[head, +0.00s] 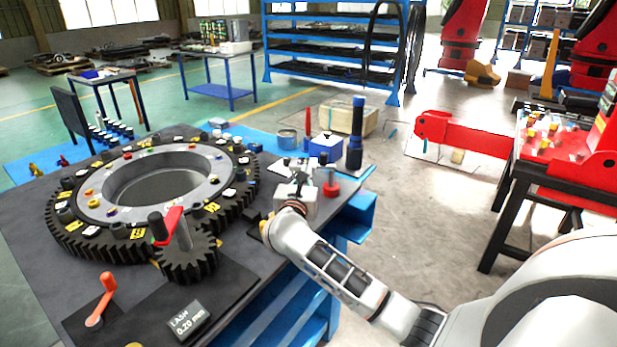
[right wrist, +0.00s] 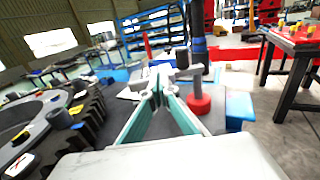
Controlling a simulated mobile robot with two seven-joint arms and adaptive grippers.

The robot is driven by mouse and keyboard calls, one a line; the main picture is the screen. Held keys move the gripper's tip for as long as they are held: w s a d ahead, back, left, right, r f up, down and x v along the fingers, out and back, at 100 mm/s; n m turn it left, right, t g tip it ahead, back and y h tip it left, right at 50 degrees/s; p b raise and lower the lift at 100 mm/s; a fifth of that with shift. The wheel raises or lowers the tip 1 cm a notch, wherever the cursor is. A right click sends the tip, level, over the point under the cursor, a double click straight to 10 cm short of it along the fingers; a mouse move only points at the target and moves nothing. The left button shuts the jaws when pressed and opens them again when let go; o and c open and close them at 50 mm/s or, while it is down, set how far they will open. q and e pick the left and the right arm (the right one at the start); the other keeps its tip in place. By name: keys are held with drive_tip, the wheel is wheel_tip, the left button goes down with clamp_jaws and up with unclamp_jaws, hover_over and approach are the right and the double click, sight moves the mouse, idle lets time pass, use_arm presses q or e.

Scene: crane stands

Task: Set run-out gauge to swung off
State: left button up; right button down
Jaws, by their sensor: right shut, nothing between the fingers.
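The run-out gauge appears to be the post on a round red base (head: 331,188) at the bench's right edge. In the right wrist view its red base (right wrist: 199,104) and grey post stand just right of my fingers. A short arm with a dark cylinder reaches left from the post, near the fingertips; whether they touch I cannot tell. My right gripper (head: 295,170) is shut and empty beside the gauge; its closed fingers also show in the right wrist view (right wrist: 160,82). The large ring gear (head: 105,228) lies left of the gripper. My left gripper is not in view.
A small pinion (head: 187,264) with a red-handled crank meshes at the ring's front. A display reading LASH 0.20 mm (head: 187,321) and an orange lever (head: 101,300) are at the front. A tall dark-blue cylinder (head: 356,130) and blue box (head: 325,147) stand behind the gauge.

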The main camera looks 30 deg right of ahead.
sight(299, 168)
drive_tip(key=shift+m+g+h, duration=0.6)
drive_tip(key=shift+g+h, duration=0.1)
drive_tip(key=shift+w+d+f+b, duration=0.1)
drive_tip(key=shift+w+d+b, duration=0.15)
drive_tip(key=shift+w+b, duration=0.8)
drive_tip(key=shift+w+d+f+b, duration=0.1)
drive_tip(key=shift+w+d+b, duration=0.1)
drive_tip(key=shift+w+b, duration=0.8)
drive_tip(key=shift+w+d+r, duration=0.1)
drive_tip(key=shift+w, duration=0.05)
drive_tip(key=shift+r, duration=0.1)
wheel_tip(299, 168, up, 10)
